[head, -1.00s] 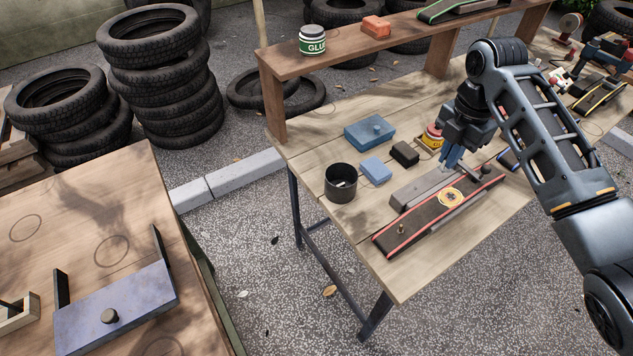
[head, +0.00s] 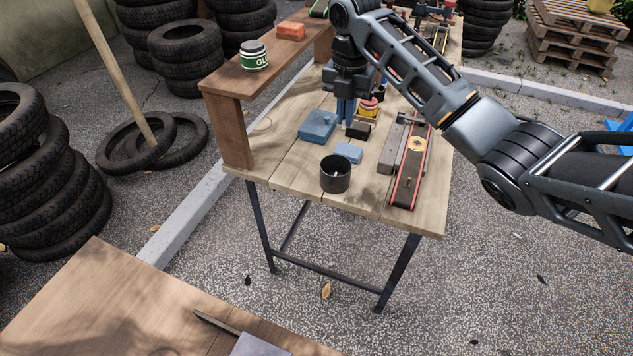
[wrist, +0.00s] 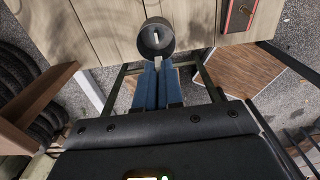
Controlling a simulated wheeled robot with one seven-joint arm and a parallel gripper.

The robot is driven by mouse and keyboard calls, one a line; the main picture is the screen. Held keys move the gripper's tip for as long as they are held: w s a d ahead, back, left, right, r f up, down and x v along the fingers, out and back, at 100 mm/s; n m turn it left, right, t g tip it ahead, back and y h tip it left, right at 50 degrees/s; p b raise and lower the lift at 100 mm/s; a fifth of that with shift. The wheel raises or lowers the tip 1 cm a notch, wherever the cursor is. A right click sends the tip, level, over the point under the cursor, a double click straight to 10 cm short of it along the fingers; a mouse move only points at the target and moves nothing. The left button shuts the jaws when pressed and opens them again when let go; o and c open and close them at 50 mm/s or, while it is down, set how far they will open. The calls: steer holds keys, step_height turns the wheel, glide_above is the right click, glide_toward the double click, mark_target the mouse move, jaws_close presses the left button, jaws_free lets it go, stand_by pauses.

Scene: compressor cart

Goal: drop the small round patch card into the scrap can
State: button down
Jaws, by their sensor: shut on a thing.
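My gripper (head: 345,112) is above the workbench, behind the scrap can in the head view. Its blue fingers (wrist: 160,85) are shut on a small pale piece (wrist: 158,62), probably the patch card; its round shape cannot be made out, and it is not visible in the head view. The scrap can (head: 335,175) is a dark, open-topped cylinder standing upright near the bench's near left edge. In the wrist view the scrap can (wrist: 154,52) is just beyond the fingertips, with something pale inside it.
A blue box (head: 318,125), a light blue block (head: 348,152) and a dark block (head: 358,131) lie near the can. A red-edged black belt (head: 410,178) with a yellow disc lies to the right. A raised shelf (head: 228,80) carries a glue jar (head: 254,55).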

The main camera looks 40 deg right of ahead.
step_height(320, 180, down, 6)
steer(key=b, duration=0.5)
steer(key=c, duration=1.2)
jaws_free()
steer(key=shift+r, duration=0.1)
step_height(320, 180, up, 8)
steer(key=shift+f+p, duration=0.15)
steer(key=shift+p, duration=0.4)
steer(key=shift+d, duration=0.15)
